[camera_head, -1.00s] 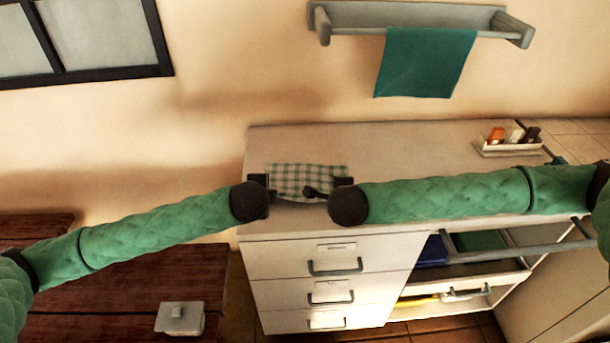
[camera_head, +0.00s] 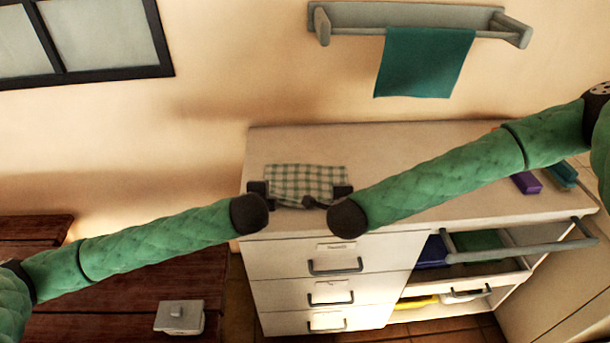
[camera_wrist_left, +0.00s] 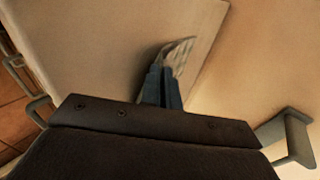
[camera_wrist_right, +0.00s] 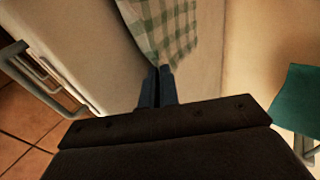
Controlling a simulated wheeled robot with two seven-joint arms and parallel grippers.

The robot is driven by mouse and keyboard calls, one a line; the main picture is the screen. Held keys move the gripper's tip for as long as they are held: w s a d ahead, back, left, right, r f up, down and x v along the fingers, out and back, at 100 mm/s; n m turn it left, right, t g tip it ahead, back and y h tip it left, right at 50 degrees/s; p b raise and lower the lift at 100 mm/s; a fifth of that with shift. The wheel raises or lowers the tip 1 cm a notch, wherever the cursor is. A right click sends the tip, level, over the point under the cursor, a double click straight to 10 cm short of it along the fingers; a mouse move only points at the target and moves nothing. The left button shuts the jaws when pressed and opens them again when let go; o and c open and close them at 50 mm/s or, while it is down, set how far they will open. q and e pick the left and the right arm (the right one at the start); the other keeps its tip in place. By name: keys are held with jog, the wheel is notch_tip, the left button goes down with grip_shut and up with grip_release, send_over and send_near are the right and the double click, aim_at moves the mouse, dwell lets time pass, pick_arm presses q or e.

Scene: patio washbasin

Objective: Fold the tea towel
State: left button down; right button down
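The tea towel (camera_head: 305,178) is green-and-white checked and lies near the front left of the worktop. My left gripper (camera_head: 264,188) is at its left front corner. In the left wrist view its fingers (camera_wrist_left: 162,85) are together, with the towel (camera_wrist_left: 180,52) coming out at the tips. My right gripper (camera_head: 328,197) is at its right front corner. In the right wrist view its fingers (camera_wrist_right: 157,85) are together at the towel's (camera_wrist_right: 165,28) near end. The towel's front edge, between the grippers, looks a little raised and creased. The grippers partly hide both corners.
The worktop (camera_head: 400,150) is clear behind the towel. A purple block (camera_head: 525,182) and a teal item (camera_head: 562,174) lie at its right. A teal cloth (camera_head: 425,62) hangs on the wall rail (camera_head: 345,15). An open compartment with a rail (camera_head: 530,247) is at the lower right.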

pick_arm(q)
jog(key=shift+s+f, duration=0.2)
pick_arm(e)
jog(key=shift+d+f, duration=0.1)
jog(key=shift+d, duration=0.35)
pick_arm(q)
jog(key=c, duration=1.3)
grip_release()
pick_arm(e)
jog(key=c, duration=1.3)
grip_release()
pick_arm(q)
jog(key=shift+r, duration=0.1)
